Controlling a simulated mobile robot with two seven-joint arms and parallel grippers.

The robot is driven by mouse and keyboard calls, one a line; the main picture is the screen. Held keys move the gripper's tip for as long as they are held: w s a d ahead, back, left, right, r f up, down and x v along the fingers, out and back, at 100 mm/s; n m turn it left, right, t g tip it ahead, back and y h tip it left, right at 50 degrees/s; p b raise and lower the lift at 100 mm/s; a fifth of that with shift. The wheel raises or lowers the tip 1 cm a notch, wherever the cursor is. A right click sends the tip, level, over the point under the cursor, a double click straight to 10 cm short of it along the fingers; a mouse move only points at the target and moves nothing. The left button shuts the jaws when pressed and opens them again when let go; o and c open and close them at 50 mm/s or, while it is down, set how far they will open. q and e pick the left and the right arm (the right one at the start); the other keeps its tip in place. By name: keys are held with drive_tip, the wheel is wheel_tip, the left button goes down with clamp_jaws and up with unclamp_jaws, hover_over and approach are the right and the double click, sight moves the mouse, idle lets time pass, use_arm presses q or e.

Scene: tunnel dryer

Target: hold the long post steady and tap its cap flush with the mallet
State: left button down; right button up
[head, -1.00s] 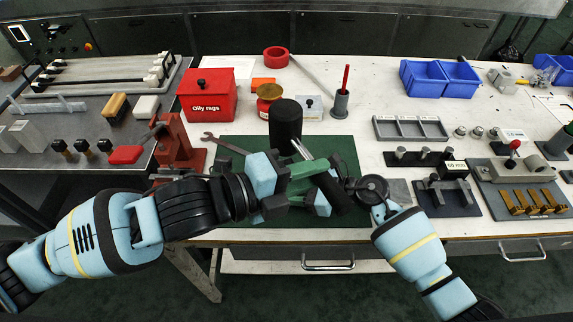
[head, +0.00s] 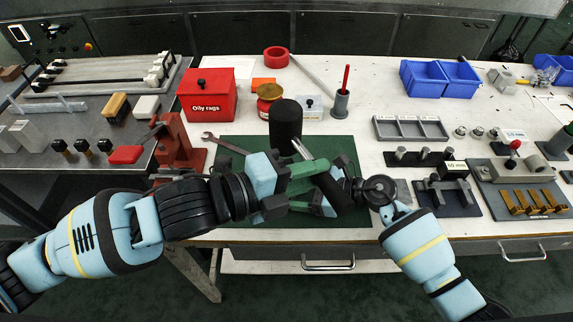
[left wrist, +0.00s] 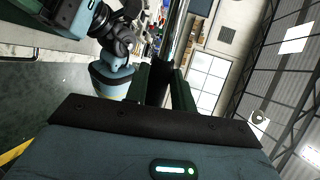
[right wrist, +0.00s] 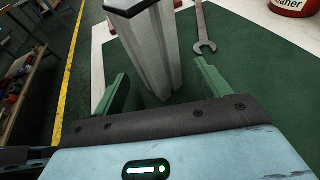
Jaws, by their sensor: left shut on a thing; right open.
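My left gripper (head: 300,178) is shut on the dark handle (head: 335,192) of the mallet. The mallet's black head (head: 286,122) stands up above the green mat, with a short silver shaft below it. In the left wrist view the dark handle (left wrist: 160,80) runs between the two green fingers. My right gripper is open; in the right wrist view its fingers (right wrist: 161,75) are on either side of a grey post (right wrist: 150,45), with gaps showing.
A green mat (head: 345,150) lies under the grippers, with a wrench (head: 222,144) at its upper left. A red clamp stand (head: 178,145), a red rag box (head: 208,95) and a jar (head: 268,97) stand nearby. Trays and fixtures (head: 447,192) fill the right side.

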drive_tip(key=v, duration=1)
drive_tip(key=shift+s+d+r, duration=0.1)
drive_tip(key=shift+s+d, duration=0.05)
drive_tip(key=shift+d, duration=0.05)
drive_tip(key=shift+s, duration=0.1)
